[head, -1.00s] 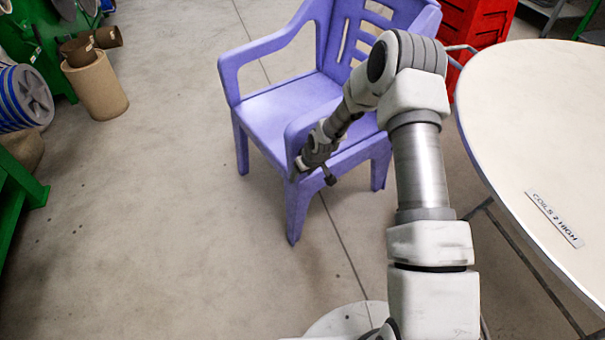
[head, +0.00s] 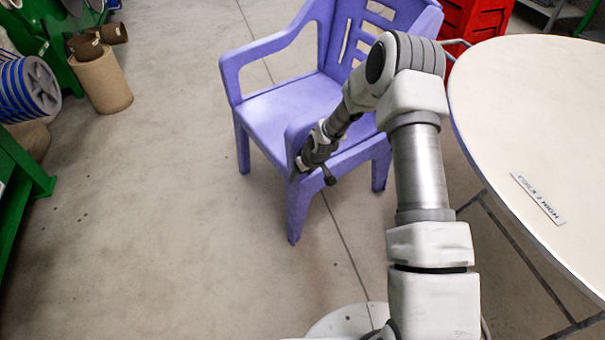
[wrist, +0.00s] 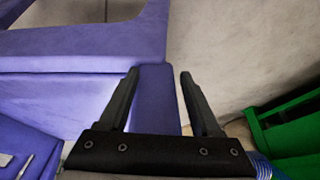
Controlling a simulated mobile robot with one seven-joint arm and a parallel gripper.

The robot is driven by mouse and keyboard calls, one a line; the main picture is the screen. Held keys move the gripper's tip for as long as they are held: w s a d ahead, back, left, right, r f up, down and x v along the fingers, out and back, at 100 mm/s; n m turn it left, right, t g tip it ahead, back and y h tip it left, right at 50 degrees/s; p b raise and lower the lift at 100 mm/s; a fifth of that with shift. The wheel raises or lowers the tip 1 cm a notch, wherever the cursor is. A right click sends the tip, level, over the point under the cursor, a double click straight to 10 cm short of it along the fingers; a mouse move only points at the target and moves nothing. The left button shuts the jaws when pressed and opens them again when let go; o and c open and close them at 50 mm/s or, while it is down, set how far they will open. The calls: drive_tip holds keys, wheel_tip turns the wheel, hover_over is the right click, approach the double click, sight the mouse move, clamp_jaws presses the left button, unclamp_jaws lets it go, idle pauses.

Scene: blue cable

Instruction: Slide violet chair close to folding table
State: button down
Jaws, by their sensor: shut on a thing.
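The violet chair (head: 285,110) stands upright on the floor in the middle of the head view, left of the folding table (head: 530,110). The white tabletop's rounded left edge is close to the chair's right side. My gripper (head: 300,170) is at the front of the chair's near armrest. In the wrist view, my gripper (wrist: 159,72) has its fingers on either side of a violet chair part (wrist: 155,100) and is shut on it. My arm hides part of the seat and backrest.
Red crates (head: 474,25) stand behind the chair and table. A brown cylinder (head: 102,85), a blue-striped reel (head: 30,88) and green racks (head: 20,195) line the left side. The floor left of and in front of the chair is clear.

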drive_tip(key=shift+s+f, duration=0.1)
drive_tip(key=shift+s, duration=0.15)
unclamp_jaws()
drive_tip(key=shift+w, duration=0.1)
drive_tip(key=p+v, duration=0.6)
drive_tip(key=v, duration=1.1)
drive_tip(key=shift+r, duration=0.3)
